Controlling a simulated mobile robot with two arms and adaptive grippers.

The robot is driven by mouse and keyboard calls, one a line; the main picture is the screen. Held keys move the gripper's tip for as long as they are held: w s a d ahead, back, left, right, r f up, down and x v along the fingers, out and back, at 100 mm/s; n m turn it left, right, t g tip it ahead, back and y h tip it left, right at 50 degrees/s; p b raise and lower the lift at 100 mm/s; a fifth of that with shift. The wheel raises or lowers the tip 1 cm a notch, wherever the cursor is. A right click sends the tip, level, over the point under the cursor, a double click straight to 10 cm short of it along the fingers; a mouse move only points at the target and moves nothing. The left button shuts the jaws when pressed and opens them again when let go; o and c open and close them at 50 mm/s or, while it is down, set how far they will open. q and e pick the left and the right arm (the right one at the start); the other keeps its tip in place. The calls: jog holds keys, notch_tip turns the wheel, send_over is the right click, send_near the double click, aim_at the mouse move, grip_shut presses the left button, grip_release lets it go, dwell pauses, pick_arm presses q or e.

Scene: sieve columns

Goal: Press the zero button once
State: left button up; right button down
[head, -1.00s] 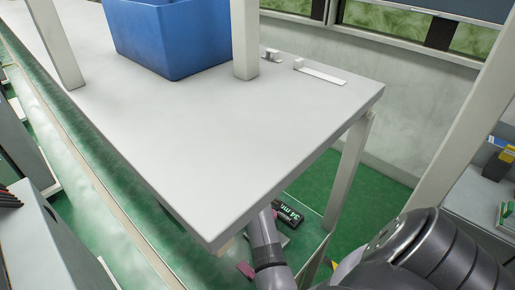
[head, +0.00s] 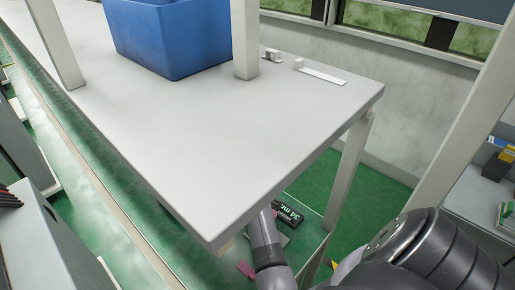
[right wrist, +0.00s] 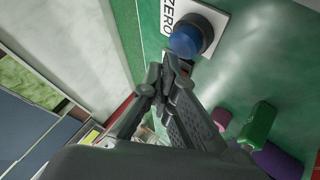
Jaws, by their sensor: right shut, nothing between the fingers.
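The zero button shows in the right wrist view as a blue round cap (right wrist: 186,41) in a dark collar. It sits on a white plate (right wrist: 214,14) with "ZERO" printed beside the button. My right gripper (right wrist: 170,72) is shut and empty. Its fingertips are right beside the near edge of the blue cap in that view; I cannot tell whether they touch it. In the head view my right arm shows at the lower right, and the button and gripper fingers are hidden below the table. My left gripper is in no view.
A pale table (head: 200,130) fills the head view, with a blue bin (head: 170,40) and upright posts on it. A dark box marked "34 min" (head: 289,213) lies below its edge. A green block (right wrist: 258,124) and a purple cylinder (right wrist: 276,160) lie near my right gripper.

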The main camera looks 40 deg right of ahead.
jog(key=shift+f, duration=0.3)
jog(key=shift+s+f+b, duration=0.1)
jog(key=shift+f+b, duration=0.25)
jog(key=shift+f, duration=0.45)
dwell(0.8)
jog(key=shift+a+r+p, duration=0.1)
jog(key=shift+r+p, duration=1.05)
jog(key=shift+p, duration=0.1)
notch_tip(320, 180, up, 5)
jog(key=p, duration=0.5)
jog(key=shift+r, duration=0.1)
dwell(0.4)
